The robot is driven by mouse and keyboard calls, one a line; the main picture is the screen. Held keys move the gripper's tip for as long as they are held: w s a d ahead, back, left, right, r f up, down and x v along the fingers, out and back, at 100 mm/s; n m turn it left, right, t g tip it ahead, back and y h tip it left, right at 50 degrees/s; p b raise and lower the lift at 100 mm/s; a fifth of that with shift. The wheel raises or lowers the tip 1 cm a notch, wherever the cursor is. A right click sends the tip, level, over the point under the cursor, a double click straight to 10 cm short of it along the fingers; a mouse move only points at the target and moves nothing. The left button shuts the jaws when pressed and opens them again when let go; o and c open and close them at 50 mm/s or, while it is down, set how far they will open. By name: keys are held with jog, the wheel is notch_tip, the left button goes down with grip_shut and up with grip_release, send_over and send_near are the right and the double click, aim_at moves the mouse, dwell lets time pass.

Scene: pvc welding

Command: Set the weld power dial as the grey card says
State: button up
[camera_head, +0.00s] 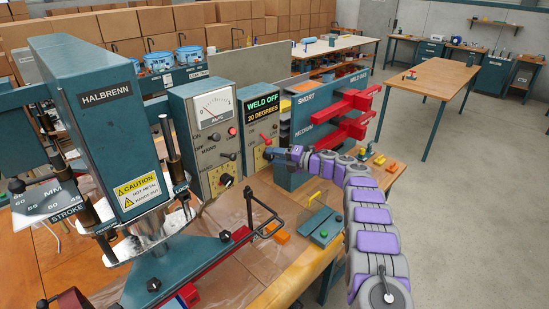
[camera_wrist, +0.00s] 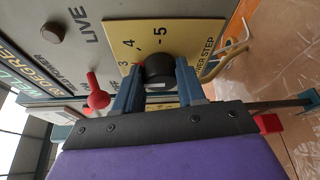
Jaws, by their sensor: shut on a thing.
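The weld power dial is a round black knob (camera_wrist: 159,67) on a yellow plate (camera_wrist: 122,28) with the figures 3, 4 and 5 and the words "power step" partly showing in the wrist view. My gripper (camera_wrist: 158,78) has a blue finger on each side of the knob and is shut on it. In the head view my gripper (camera_head: 277,153) is at the yellow plate (camera_head: 260,158) below the "WELD OFF 20 DEGREES" screen (camera_head: 262,104). I cannot read which figure the knob points to. I cannot pick out the grey card for certain.
A red lever (camera_wrist: 97,97) stands close to the left finger in the wrist view. A meter panel (camera_head: 214,108) and the HALBRENN press (camera_head: 115,110) are left of my gripper. A rack with red arms (camera_head: 345,118) is to the right. Orange blocks (camera_head: 275,232) lie on the bench.

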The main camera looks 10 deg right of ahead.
jog(key=shift+f, duration=0.4)
jog(key=o, duration=1)
jog(key=shift+r, duration=0.1)
jog(key=shift+o, duration=0.3)
jog(key=shift+r, duration=0.15)
jog(key=p+v, duration=0.2)
jog(key=v, duration=1.5)
jog(key=shift+d, duration=0.25)
